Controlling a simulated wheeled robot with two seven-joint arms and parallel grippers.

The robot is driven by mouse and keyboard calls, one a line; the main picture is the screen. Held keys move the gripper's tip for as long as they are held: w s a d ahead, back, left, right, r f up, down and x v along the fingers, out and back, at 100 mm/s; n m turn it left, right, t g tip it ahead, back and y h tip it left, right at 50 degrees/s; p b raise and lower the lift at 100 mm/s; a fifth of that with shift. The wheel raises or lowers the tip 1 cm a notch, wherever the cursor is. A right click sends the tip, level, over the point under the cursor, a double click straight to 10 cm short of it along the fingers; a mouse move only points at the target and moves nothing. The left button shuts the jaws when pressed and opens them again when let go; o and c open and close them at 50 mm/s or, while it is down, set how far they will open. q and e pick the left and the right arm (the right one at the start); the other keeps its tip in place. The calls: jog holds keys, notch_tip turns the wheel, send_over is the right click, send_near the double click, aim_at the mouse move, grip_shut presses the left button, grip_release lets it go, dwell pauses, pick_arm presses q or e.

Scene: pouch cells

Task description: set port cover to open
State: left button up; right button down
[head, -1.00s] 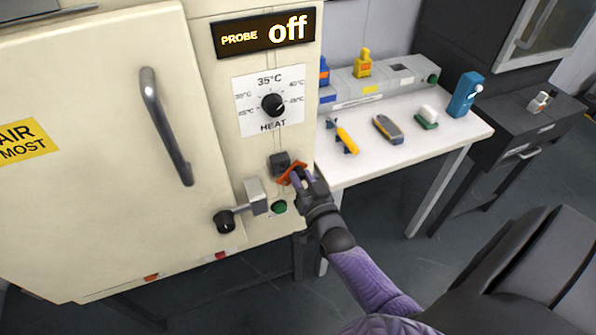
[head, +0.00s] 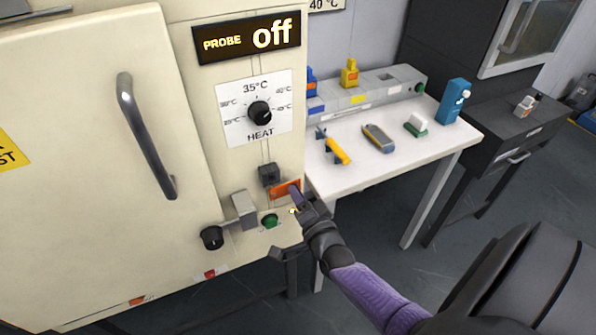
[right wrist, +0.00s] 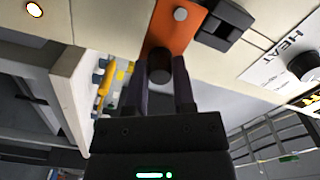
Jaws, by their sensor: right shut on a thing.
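The port cover (head: 283,189) is an orange plate low on the cream cabinet's front, below the HEAT dial, just right of a dark block. In the right wrist view the orange plate (right wrist: 178,28) shows close up, with a light round pin near its top. My right gripper (head: 296,198) is at the cover's right end. In the right wrist view its fingers (right wrist: 160,78) are shut on the dark round knob (right wrist: 160,66) at the cover's near end. The port opening cannot be made out clearly. My left gripper is not in view.
A dark block (head: 269,174), a green button (head: 270,220) and a light latch block (head: 244,209) with a black knob (head: 211,238) are close by. The sign above reads PROBE off (head: 247,38). A white table (head: 400,165) with several tools stands right.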

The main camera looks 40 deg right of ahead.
jog(key=shift+f+m, duration=0.15)
jog(key=shift+m, duration=0.15)
dwell(0.4)
jog(key=shift+c, duration=2.2)
grip_release()
jog(key=p+v, duration=0.1)
jog(key=v, duration=0.9)
jog(key=shift+p, duration=0.4)
